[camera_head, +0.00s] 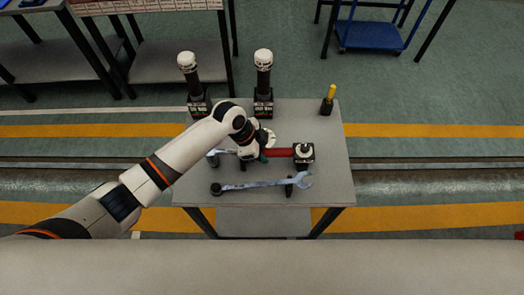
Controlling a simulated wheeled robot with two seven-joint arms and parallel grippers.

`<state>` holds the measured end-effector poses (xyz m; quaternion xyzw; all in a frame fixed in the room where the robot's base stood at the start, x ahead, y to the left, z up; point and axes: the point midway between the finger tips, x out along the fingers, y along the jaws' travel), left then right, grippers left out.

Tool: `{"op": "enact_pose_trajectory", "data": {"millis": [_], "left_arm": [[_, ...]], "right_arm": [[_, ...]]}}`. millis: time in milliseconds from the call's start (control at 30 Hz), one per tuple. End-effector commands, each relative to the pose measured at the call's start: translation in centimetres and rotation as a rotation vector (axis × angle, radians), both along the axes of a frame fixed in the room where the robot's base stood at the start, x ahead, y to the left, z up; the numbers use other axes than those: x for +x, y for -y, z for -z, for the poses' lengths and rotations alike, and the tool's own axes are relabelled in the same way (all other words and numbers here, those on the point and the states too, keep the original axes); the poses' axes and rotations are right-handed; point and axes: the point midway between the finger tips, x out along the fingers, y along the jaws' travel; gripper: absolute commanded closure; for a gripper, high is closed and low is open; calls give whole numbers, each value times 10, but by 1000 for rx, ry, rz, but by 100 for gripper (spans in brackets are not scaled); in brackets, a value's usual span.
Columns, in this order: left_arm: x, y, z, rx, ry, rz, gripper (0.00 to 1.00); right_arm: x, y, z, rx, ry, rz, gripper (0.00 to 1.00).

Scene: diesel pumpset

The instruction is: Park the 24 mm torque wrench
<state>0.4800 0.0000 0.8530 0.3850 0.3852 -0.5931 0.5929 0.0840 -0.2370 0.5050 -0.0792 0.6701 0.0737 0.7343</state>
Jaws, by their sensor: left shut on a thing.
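My left gripper (262,157) is over the middle of a small grey table (325,125), shut on a tool with a red handle (279,153), which looks like the torque wrench. The handle runs right from the gripper to a small dark block with a pale round top (304,151); I cannot tell whether they touch. A grey metal end (213,158) shows left of the gripper, partly hidden by my arm. The gripper hides the tool's middle, and no size marking is readable. My right gripper is not in view.
A long silver spanner (260,184) lies along the table's front, near small dark supports. Two white-capped dark posts (188,75) (263,75) stand at the back. A yellow-handled tool (330,95) stands in a dark holder at back right.

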Motion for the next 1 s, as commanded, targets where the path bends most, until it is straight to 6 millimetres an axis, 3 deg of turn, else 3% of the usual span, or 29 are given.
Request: {"op": "enact_pose_trajectory", "data": {"millis": [1000], "left_arm": [[1, 1, 13, -3, 2, 0, 100]], "right_arm": [[0, -3, 11, 3, -1, 3, 55]]}}
